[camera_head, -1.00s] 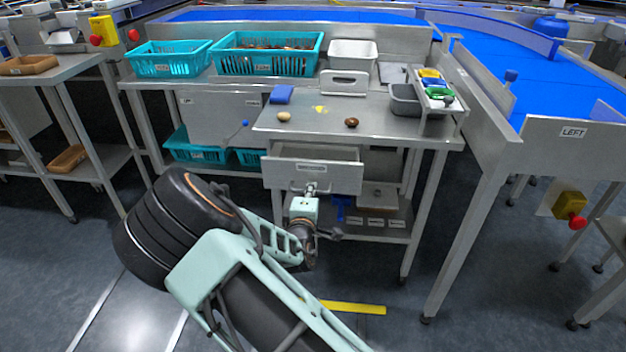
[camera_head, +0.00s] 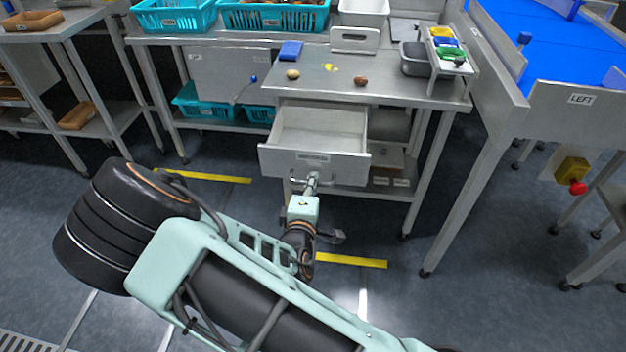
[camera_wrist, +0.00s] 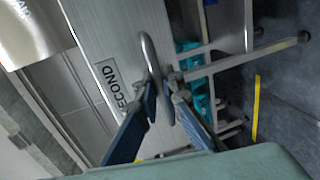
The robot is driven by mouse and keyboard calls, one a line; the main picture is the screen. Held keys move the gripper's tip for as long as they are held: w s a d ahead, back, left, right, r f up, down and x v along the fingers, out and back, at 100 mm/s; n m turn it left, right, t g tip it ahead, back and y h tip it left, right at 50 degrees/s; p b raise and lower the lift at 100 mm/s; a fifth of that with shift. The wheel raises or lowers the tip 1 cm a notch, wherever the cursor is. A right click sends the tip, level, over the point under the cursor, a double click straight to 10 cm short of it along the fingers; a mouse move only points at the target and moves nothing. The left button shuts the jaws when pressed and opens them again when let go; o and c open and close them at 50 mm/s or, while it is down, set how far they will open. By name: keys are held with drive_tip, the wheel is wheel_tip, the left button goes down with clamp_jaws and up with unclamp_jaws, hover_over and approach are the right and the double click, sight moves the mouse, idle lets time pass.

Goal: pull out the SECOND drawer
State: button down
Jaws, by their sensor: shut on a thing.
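The drawer (camera_head: 313,161) labelled SECOND stands pulled well out from under the steel table (camera_head: 400,92), and its inside looks empty. Its label (camera_wrist: 114,86) reads sideways in the wrist view. My gripper (camera_head: 311,184) is at the drawer's front, shut on the drawer's bar handle (camera_wrist: 149,58). In the wrist view, the blue fingers (camera_wrist: 158,108) are on either side of the handle's bar. Part of the handle is hidden by the fingers.
Teal baskets (camera_head: 272,16) stand behind. Table legs flank the drawer. Open floor with yellow strips lies in front.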

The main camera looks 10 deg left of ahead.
drive_tip(key=c, duration=2.1)
unclamp_jaws()
drive_tip(key=v, duration=1.2)
